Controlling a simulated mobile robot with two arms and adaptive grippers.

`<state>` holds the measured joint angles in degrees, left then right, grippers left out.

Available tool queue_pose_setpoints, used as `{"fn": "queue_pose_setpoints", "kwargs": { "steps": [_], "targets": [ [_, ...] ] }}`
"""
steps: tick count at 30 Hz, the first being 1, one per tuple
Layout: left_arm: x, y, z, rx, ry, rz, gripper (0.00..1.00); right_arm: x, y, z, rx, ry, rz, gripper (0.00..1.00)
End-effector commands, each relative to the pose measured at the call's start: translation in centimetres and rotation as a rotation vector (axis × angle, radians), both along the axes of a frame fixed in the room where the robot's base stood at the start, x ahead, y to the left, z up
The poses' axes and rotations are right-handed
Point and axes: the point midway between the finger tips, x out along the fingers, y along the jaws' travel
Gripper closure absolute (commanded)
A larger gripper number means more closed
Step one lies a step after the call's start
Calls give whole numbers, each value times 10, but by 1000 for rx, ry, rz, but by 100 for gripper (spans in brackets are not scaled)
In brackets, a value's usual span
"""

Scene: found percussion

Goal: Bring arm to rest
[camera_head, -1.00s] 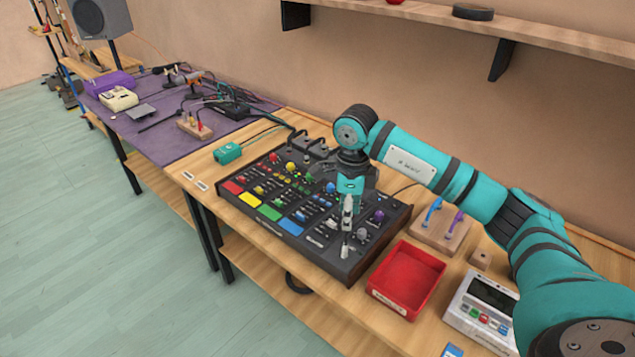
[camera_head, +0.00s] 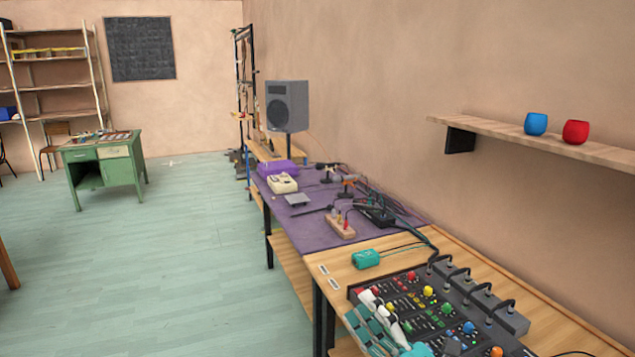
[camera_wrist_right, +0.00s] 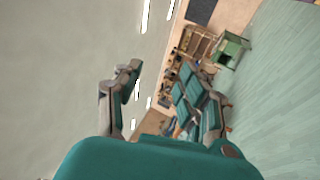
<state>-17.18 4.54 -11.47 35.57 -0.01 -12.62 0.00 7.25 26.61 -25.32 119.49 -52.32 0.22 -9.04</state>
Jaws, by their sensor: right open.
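My right gripper (camera_head: 366,314) is at the bottom edge of the head view, in front of the near end of the mixer (camera_head: 425,306), and covers part of it. Its teal-and-grey fingers are spread apart with nothing between them. They also show apart and empty in the right wrist view (camera_wrist_right: 160,82), with wall, room and floor behind. I cannot tell the gripper's height above the mixer. Most of my right arm is out of the head view. My left gripper is not in view.
The wooden table (camera_head: 335,262) holds a teal box (camera_head: 366,259). Beyond is a purple-covered table (camera_head: 318,232) with cables and small devices. A speaker (camera_head: 288,105) stands behind. Floor at left is open.

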Motion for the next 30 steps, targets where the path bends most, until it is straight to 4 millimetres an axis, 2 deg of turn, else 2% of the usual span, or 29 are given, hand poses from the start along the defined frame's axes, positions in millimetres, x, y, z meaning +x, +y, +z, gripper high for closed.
{"fn": "queue_pose_setpoints", "kwargs": {
  "steps": [1,2,3,5,6,9,12,15,21,28,30],
  "targets": [
    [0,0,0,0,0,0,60,3,-26,-15,158,144,-104,59],
    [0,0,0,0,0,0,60,4,-43,-27,244,230,-169,59],
    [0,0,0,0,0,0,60,3,-65,-47,355,353,-256,59],
    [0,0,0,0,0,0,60,-6,-93,-83,498,536,-379,59],
    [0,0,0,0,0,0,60,-16,-107,-108,578,653,-453,59],
    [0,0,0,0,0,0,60,-53,-131,-168,736,929,-617,59],
    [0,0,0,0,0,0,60,-95,-140,-212,834,1151,-740,59],
    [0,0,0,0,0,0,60,-132,-141,-241,889,1319,-827,59],
    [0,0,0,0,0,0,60,-195,-136,-274,949,1575,-953,59],
    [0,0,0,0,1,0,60,-261,-126,-292,976,1821,-1062,59],
    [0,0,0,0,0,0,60,-255,-125,-313,969,1829,-1070,59]
  ]
}}
